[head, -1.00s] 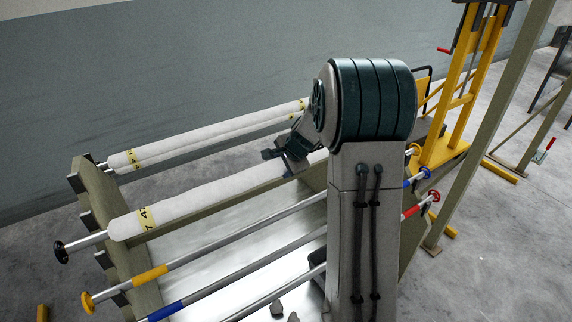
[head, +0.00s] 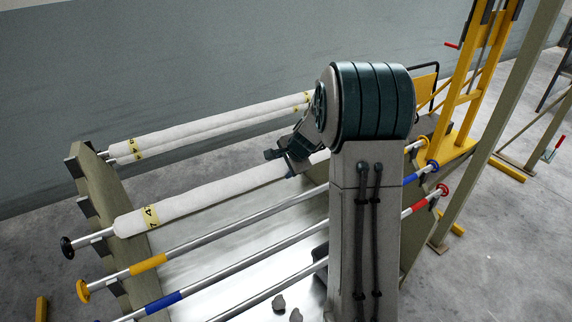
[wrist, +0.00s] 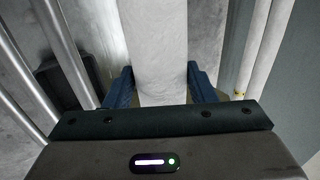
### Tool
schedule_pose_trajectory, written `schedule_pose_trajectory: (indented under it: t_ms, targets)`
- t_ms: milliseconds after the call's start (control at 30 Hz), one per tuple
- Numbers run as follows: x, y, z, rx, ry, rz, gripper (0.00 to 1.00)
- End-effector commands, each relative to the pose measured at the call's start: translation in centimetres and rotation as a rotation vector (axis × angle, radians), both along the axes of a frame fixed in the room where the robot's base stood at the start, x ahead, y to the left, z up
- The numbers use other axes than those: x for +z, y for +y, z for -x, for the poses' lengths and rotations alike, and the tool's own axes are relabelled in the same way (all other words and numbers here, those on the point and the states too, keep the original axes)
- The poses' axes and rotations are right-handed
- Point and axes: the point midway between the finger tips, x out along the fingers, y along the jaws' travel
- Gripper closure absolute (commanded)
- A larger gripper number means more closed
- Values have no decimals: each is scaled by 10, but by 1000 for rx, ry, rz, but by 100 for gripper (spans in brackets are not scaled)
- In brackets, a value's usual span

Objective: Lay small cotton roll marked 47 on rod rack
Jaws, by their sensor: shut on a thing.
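The cotton roll (head: 205,196) is a long white cylinder on a steel rod with a black end knob. Its yellow band reads 47 near the left end. My gripper (head: 288,158) is shut around it towards its right part. In the wrist view, the roll (wrist: 158,45) runs between the two blue fingers of my gripper (wrist: 160,85). The rod rack (head: 98,180) has an olive end board with dark brackets. The roll's left rod end passes across this board; I cannot tell whether it rests in a bracket. My arm hides the roll's right end.
Two white rolls (head: 200,133) with yellow bands lie at the back. Bare rods with yellow (head: 148,263) and blue (head: 163,302) bands lie in front. A yellow frame (head: 465,110) and an olive post (head: 490,130) stand right. A grey wall rises behind the rack.

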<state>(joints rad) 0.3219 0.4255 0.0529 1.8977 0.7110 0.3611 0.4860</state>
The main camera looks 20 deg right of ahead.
Motion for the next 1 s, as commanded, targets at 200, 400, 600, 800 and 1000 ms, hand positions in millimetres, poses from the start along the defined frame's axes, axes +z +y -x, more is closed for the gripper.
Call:
schedule_pose_trajectory:
  t_ms: [200,400,600,800,1000]
  targets:
    - [2,0,-1,0,-5,1,100]
    - [2,0,-1,0,-4,1,33]
    - [0,0,-1,-1,-2,0,24]
    - [-2,0,1,1,2,0,0]
    - [1,0,1,0,0,0,0]
